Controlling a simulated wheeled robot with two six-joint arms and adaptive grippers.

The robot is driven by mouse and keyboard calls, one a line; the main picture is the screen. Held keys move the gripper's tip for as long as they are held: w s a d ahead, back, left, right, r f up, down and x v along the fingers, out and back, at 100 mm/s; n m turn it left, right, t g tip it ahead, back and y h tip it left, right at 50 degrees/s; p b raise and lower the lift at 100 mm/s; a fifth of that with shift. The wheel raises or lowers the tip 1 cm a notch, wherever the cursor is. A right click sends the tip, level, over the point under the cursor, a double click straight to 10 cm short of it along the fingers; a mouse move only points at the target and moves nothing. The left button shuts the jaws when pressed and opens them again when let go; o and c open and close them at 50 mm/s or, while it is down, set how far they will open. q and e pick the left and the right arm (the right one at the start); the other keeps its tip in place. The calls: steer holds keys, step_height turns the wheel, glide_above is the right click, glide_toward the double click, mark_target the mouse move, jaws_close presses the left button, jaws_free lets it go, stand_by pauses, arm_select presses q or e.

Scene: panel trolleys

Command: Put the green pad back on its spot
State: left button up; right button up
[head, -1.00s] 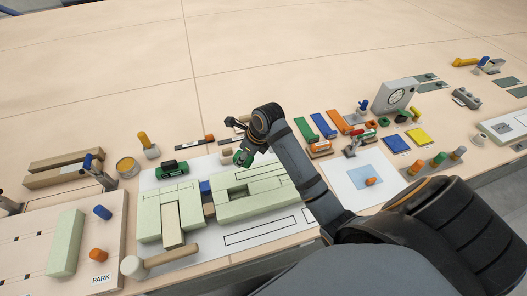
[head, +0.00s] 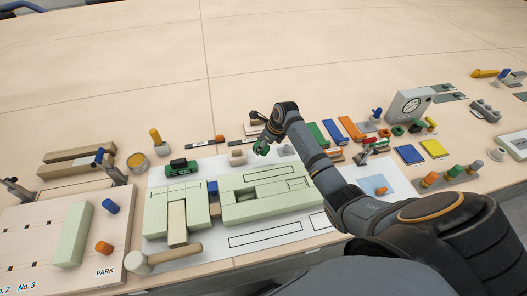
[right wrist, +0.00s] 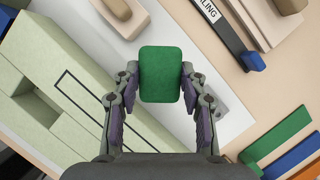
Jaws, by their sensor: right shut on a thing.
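The green pad (right wrist: 161,74) is a rounded block held between the two fingers of my right gripper (right wrist: 160,84) in the right wrist view. In the head view the green pad (head: 261,147) shows small, at the end of my right arm, above the far edge of the white sheet. My right gripper (head: 268,138) is shut on it. A grey plate (right wrist: 211,101) lies below and beside the right fingers, partly hidden by them. I cannot tell which marking is the pad's spot. My left gripper does not show.
Pale green blocks (head: 255,204) stand on the white sheet (head: 215,246) near me. A tan block (head: 237,157) stands left of the pad, and a green car (head: 182,167) farther left. Coloured strips (head: 333,131) lie to the right. The far table is bare.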

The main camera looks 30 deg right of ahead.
mark_target(264, 151)
steer(key=shift+w+d+f, duration=0.35)
steer(key=shift+w+f, duration=0.05)
steer(key=shift+f, duration=0.25)
steer(key=shift+w+d+f, duration=0.3)
steer(key=shift+w+f, duration=0.1)
steer(key=shift+f, duration=1.75)
steer(key=o, duration=1.2)
steer(key=shift+f, duration=0.1)
steer(key=p+v, duration=0.1)
steer(key=v, duration=1.1)
